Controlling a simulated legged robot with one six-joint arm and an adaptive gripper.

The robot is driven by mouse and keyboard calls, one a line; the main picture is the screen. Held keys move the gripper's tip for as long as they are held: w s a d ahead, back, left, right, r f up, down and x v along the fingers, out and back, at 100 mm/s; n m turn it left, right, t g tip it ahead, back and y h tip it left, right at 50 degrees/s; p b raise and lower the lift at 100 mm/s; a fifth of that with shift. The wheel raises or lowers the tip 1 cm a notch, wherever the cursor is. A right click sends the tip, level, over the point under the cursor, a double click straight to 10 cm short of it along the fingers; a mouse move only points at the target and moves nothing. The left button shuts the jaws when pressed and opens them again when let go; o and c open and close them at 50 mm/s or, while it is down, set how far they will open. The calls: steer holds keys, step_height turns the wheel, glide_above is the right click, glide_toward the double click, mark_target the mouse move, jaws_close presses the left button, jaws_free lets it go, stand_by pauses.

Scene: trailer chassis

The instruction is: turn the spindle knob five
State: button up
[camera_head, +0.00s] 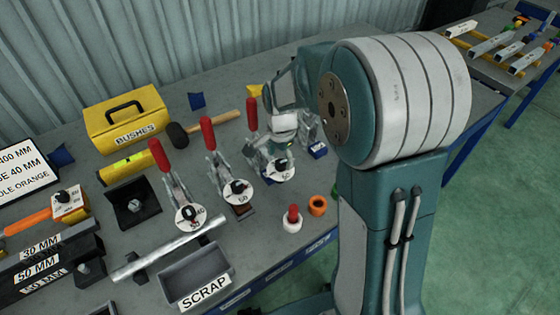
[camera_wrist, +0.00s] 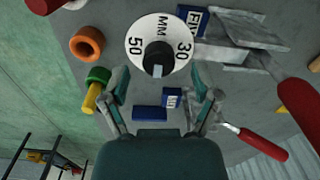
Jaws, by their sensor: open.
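Three round white dials with black knobs lie in a row on the bench: a near one (camera_head: 190,217), a middle one (camera_head: 237,190) and a far one (camera_head: 281,169). My gripper (camera_head: 281,150) is over the far dial. In the wrist view a black knob (camera_wrist: 158,58) with a grey pointer sits on a white dial (camera_wrist: 137,44) marked 50, MM and 30. My gripper (camera_wrist: 160,88) is open there, its fingers apart on either side below the knob, holding nothing.
Red-handled clamps (camera_head: 208,133) stand behind the dials. An orange ring (camera_head: 318,205) and a red-topped white piece (camera_head: 292,219) lie to the right. The SCRAP tray (camera_head: 195,277) is at the front. A yellow toolbox (camera_head: 126,118) and a hammer (camera_head: 205,127) are behind.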

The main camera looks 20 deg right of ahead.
steer(key=shift+a+f, duration=0.15)
steer(key=shift+f, duration=0.9)
steer(key=shift+d, duration=0.2)
jaws_close()
